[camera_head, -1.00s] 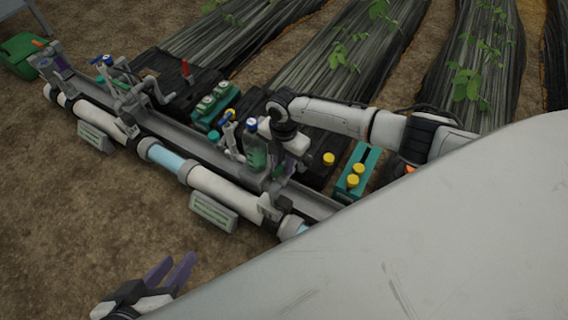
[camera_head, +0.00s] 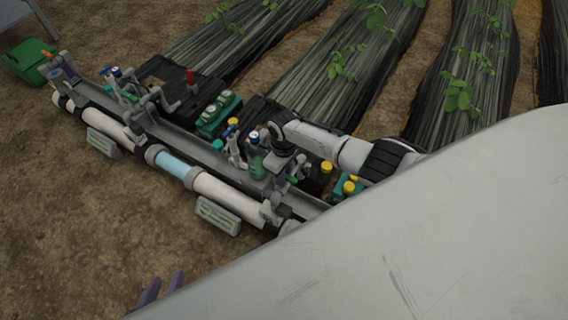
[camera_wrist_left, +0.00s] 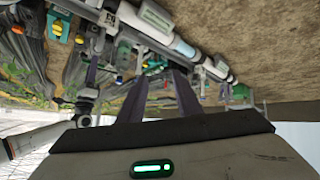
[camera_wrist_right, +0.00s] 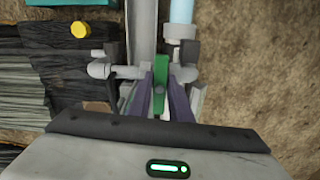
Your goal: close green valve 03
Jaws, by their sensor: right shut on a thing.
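The green valve handle (camera_wrist_right: 161,68) shows in the right wrist view, standing upright in line with the grey pipe. My right gripper (camera_wrist_right: 160,88) is shut on it, one purple finger on each side. In the head view my right gripper's wrist (camera_head: 284,140) is over the near right part of the pipe skid, and the handle is mostly hidden there. No number on the valve can be read. My left gripper (camera_head: 162,288) is low in the head view, away from the skid over bare soil. Its two purple fingers (camera_wrist_left: 160,92) are apart and empty in the left wrist view.
The white pipe (camera_head: 222,190) carries a clear blue section (camera_head: 172,164) and label plates (camera_head: 218,216). A blue-capped bottle (camera_head: 256,160), a green box (camera_head: 218,114) and yellow-capped parts (camera_head: 350,187) crowd the skid. A red handle (camera_head: 190,76) stands further left. Soil in front is clear.

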